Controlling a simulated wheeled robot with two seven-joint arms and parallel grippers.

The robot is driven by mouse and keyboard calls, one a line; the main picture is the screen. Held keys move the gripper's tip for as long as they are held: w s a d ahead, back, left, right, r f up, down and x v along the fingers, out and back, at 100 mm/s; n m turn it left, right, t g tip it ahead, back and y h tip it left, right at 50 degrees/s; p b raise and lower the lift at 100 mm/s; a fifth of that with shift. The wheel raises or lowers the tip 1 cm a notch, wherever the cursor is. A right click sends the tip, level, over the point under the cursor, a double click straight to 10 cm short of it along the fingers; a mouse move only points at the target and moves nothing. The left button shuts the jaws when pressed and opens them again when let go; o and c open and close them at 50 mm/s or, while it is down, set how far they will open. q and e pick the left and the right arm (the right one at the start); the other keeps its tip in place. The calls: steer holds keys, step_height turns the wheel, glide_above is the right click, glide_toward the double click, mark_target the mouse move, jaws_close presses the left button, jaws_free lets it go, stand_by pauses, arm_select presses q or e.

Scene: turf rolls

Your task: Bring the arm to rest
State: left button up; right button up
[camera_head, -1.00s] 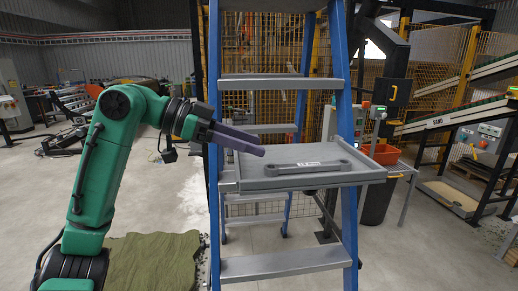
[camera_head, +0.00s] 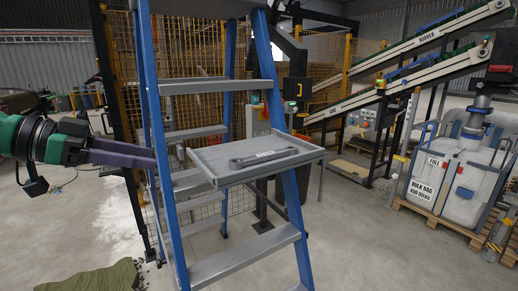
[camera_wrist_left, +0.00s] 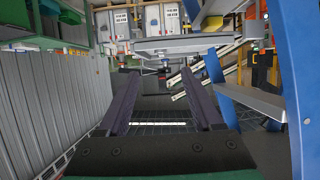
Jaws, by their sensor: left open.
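My left arm comes in from the left edge of the head view, and only its wrist end shows. My left gripper (camera_head: 150,158) points right, its tips close to the ladder's near blue rail. In the left wrist view its two purple fingers (camera_wrist_left: 168,95) stand wide apart with nothing between them. A grey wrench (camera_head: 265,158) with a pale label lies flat on the grey tray (camera_head: 225,178) of the ladder, to the right of the gripper and apart from it. My right gripper shows in neither view.
The blue stepladder (camera_head: 170,200) with grey steps stands just right of my gripper; its blue rail (camera_wrist_left: 298,80) fills the right of the wrist view. A green cloth-like heap (camera_head: 95,278) lies on the floor. White bulk bags (camera_head: 440,180) stand on a pallet at right. Conveyors (camera_head: 400,80) stand behind.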

arm_select(q)
steer(key=w+d+f+n+g+y, duration=0.1)
steer(key=d+f+n+y, duration=0.15)
steer(key=f, duration=1.35)
steer(key=d+f+n+y, duration=0.1)
steer(key=f+n+y, duration=0.15)
steer(key=f, duration=1.25)
steer(key=s+a+f+n+g+y, duration=0.1)
steer(key=s+a+f+n+y, duration=0.15)
steer(key=s+f, duration=0.65)
steer(key=s+a+f+n+g+y, duration=0.2)
steer(key=s+f+y, duration=0.2)
steer(key=s+f, duration=0.45)
step_height(320, 180, down, 19)
steer(key=s, duration=0.3)
steer(key=s+a+f+g, duration=0.2)
steer(key=s+a+f, duration=0.1)
steer(key=s+f, duration=1.4)
steer(key=shift+s+a, duration=0.15)
steer(key=shift+s, duration=0.1)
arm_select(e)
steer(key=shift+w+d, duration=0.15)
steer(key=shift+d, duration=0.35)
